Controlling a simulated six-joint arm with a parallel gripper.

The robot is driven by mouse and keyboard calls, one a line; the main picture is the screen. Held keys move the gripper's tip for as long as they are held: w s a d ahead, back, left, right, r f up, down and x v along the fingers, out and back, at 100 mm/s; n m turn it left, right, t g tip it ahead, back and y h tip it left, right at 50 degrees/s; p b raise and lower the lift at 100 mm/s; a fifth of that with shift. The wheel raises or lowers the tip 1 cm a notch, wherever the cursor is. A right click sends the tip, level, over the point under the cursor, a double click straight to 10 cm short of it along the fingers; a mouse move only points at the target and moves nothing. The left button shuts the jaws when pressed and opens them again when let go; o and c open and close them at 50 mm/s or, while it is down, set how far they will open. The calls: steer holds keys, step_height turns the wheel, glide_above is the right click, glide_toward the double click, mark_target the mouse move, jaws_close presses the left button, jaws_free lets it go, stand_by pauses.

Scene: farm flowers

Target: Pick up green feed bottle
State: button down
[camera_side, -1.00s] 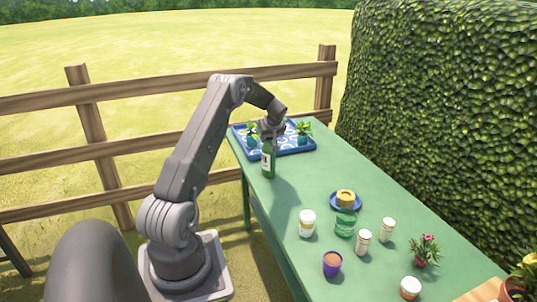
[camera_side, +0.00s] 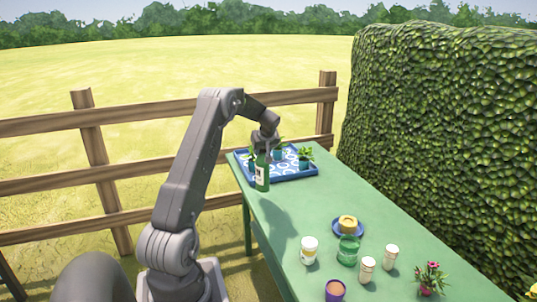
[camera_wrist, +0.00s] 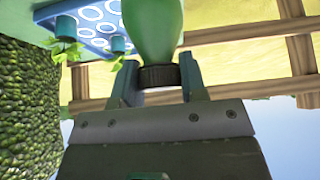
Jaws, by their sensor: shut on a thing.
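The green bottle (camera_side: 262,175) with a pale label is upright near the left edge of the table, in front of the tray in the side view. My gripper (camera_side: 263,146) is shut on its top from above. In the wrist view the fingers (camera_wrist: 158,82) stand on both sides of the bottle's dark cap (camera_wrist: 158,76), with the green body (camera_wrist: 154,28) beyond. The bottle appears a little above the table, with a shadow on the table to its lower right.
A blue patterned tray (camera_side: 300,176) with small potted plants (camera_side: 305,158) stands behind the bottle. A blue saucer (camera_side: 337,233) with a yellow item, a green jar (camera_side: 348,250), white containers (camera_side: 309,250), a purple cup (camera_side: 335,290) and a flower pot (camera_side: 430,278) stand nearer. The middle table is clear.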

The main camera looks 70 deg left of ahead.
steer(key=s+a+r, duration=0.1)
steer(key=s+r, duration=0.4)
steer(key=s, duration=0.3)
steer(key=shift+s, duration=0.2)
steer(key=shift+r, duration=0.1)
